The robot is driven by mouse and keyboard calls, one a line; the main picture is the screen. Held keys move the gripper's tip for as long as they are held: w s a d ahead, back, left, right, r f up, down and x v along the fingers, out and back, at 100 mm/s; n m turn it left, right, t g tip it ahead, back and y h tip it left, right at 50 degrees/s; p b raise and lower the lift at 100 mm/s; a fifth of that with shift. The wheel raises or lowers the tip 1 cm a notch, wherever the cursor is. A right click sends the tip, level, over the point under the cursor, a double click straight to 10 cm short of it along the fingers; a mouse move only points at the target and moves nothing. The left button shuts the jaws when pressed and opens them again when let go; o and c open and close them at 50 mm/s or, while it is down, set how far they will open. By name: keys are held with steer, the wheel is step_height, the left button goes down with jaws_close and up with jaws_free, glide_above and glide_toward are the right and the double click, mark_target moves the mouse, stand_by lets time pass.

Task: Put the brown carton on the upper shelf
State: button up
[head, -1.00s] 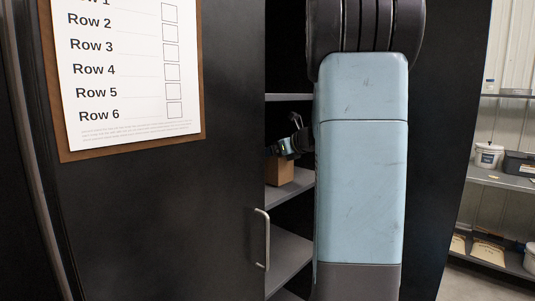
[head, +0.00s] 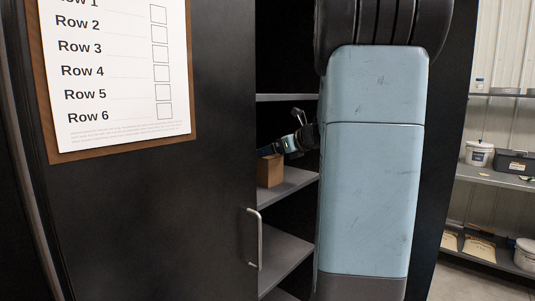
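The brown carton (head: 270,172) stands upright on the shelf (head: 295,186) of the dark cabinet, between a higher shelf edge (head: 285,98) and a lower shelf (head: 285,254). The cabinet door cuts off its left side. My gripper (head: 266,150) is just above the carton's top, reaching in from the right. Its fingertips are small, dark and partly hidden, so I cannot tell whether they are open or touch the carton. My large blue arm link hides the right part of the cabinet.
The black cabinet door (head: 150,220) fills the left, with a metal handle (head: 254,239) and a clipboard list (head: 115,70). At the right, a wall rack (head: 462,173) holds a white bucket (head: 479,153) and a dark bin (head: 515,162).

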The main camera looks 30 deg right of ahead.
steer(key=v, duration=0.7)
steer(key=shift+w, duration=0.1)
